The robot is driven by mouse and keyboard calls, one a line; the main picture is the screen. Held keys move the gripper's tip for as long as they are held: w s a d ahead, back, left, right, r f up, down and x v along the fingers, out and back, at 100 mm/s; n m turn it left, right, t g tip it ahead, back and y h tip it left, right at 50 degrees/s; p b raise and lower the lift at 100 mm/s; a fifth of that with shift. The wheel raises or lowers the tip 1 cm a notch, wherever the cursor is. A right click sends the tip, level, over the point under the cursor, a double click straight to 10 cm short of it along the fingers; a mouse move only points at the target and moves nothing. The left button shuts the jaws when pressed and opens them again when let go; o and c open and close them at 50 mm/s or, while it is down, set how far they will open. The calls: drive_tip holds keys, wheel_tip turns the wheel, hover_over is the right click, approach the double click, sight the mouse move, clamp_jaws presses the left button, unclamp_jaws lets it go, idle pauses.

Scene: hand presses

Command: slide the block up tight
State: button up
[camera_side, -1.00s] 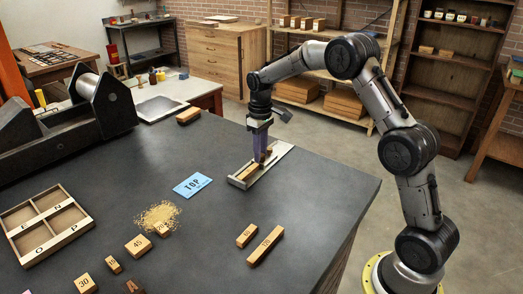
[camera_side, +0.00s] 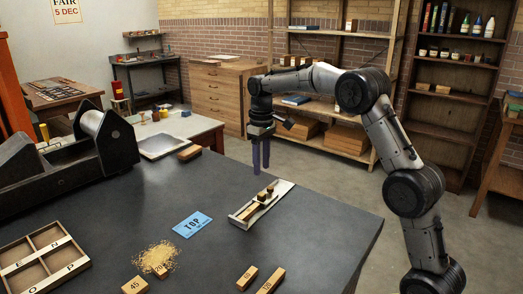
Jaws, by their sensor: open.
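A grey metal tray like a composing stick (camera_side: 283,189) lies on the dark bench. A light wooden block (camera_side: 251,212) lies in its near-left part. Small brown pieces (camera_side: 268,193) sit further up the tray, beyond the block; I cannot tell whether they touch it. My gripper (camera_side: 261,168) points down above the bench, behind and clear of the tray. Its two purple fingers are apart with nothing between them.
A blue TOP card (camera_side: 193,225) lies left of the tray. A sawdust-like pile (camera_side: 155,257), loose numbered blocks (camera_side: 246,278) and a divided wooden box (camera_side: 45,255) are nearer the front. The bench right of the tray is clear.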

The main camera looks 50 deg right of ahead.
drive_tip(key=shift+r, duration=2.3)
drive_tip(key=s+a+r+n+t, duration=0.1)
drive_tip(key=s+a+r+t, duration=0.1)
drive_tip(key=s+a+r, duration=0.5)
drive_tip(key=s+a+r+t, duration=0.1)
drive_tip(key=s+a+r, duration=0.1)
drive_tip(key=s+r, duration=0.5)
drive_tip(key=s+a+f+m+t, duration=0.1)
drive_tip(key=s+a+f+t, duration=0.1)
drive_tip(key=s+f, duration=1.3)
drive_tip(key=s+a, duration=0.1)
drive_tip(key=s, duration=0.2)
drive_tip(key=shift+a+m+t, duration=0.25)
drive_tip(key=shift+m+t, duration=0.05)
